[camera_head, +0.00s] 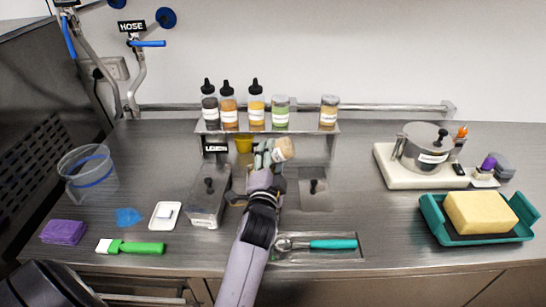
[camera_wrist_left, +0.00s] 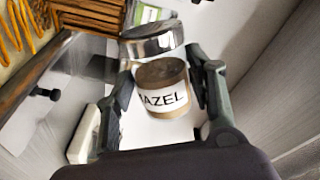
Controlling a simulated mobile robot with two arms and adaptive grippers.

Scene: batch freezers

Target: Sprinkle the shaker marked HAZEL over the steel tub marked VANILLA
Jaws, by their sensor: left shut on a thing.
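My left gripper (camera_head: 268,156) is shut on the shaker marked HAZEL (camera_head: 284,149), held tilted in front of the small shelf. In the left wrist view, the shaker (camera_wrist_left: 165,98) sits between the two fingers (camera_wrist_left: 163,95); its label reads "AZEL" with the first letter hidden, and it has a metal cap. A steel tub with a black-knobbed lid (camera_head: 207,205) is left of my forearm. Another black-knobbed steel lid (camera_head: 318,201) lies to the right. No VANILLA label is legible. My right gripper is not in view.
The shelf (camera_head: 325,128) holds squeeze bottles (camera_head: 228,108), a green shaker (camera_head: 281,116) and a brown shaker (camera_head: 328,114). A teal-handled scoop (camera_head: 332,244) lies in front.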

